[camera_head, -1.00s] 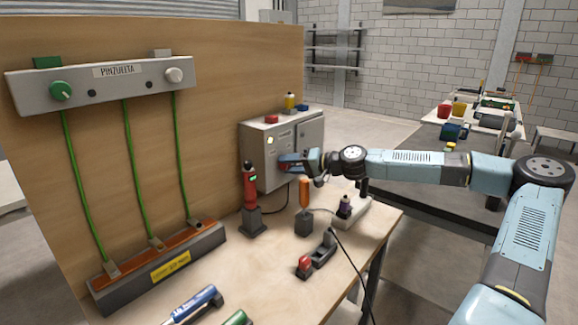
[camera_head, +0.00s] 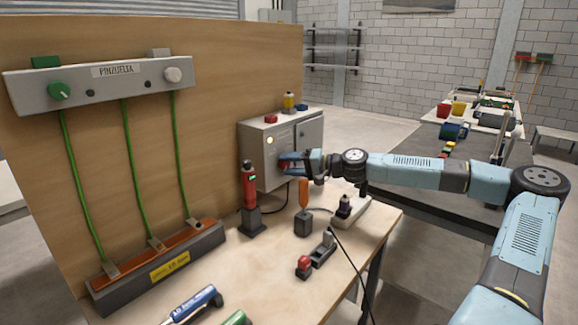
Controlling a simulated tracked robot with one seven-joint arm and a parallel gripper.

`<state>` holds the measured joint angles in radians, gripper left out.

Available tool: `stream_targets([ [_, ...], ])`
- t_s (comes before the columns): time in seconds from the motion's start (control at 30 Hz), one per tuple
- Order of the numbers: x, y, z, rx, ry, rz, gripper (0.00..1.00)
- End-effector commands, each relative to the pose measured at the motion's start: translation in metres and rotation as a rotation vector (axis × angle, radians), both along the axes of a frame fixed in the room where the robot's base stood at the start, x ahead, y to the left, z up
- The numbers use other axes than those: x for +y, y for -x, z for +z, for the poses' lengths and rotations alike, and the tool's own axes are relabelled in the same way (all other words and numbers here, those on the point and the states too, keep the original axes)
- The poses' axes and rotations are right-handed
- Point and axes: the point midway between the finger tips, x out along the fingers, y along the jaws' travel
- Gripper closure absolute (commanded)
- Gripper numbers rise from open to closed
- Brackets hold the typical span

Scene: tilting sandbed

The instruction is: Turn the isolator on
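A grey metal cabinet (camera_head: 262,149) stands at the back of the wooden bench against the plywood board. It has a round, pale yellow lamp or button (camera_head: 269,140) on its front face. My gripper (camera_head: 288,163) is at the lower right of that front face, touching it or very close. A bit of red and blue shows at the fingertips. An isolator handle is not clearly visible; my gripper covers that part of the cabinet. The fingers are too small and overlapped to tell whether they are open or shut on something.
A cable runs off the bench's right edge. A panel (camera_head: 105,85) with green cables is at left.

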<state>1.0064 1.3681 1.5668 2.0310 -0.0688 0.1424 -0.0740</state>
Motion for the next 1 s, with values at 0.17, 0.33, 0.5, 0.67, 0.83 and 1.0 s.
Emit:
stream_targets([
  [0.17,0.002,0.001,0.001,-0.002,0.000,0.004,0.31],
  [0.33,0.002,0.002,0.001,-0.002,0.001,0.006,0.31],
  [0.5,-0.005,0.004,0.002,-0.003,0.000,0.004,0.31],
  [0.67,-0.024,0.013,0.005,-0.002,0.000,0.004,0.31],
  [0.83,-0.051,0.024,0.008,-0.002,-0.001,0.003,0.31],
  [1.0,-0.079,0.036,0.011,-0.001,-0.001,0.004,0.31],
])
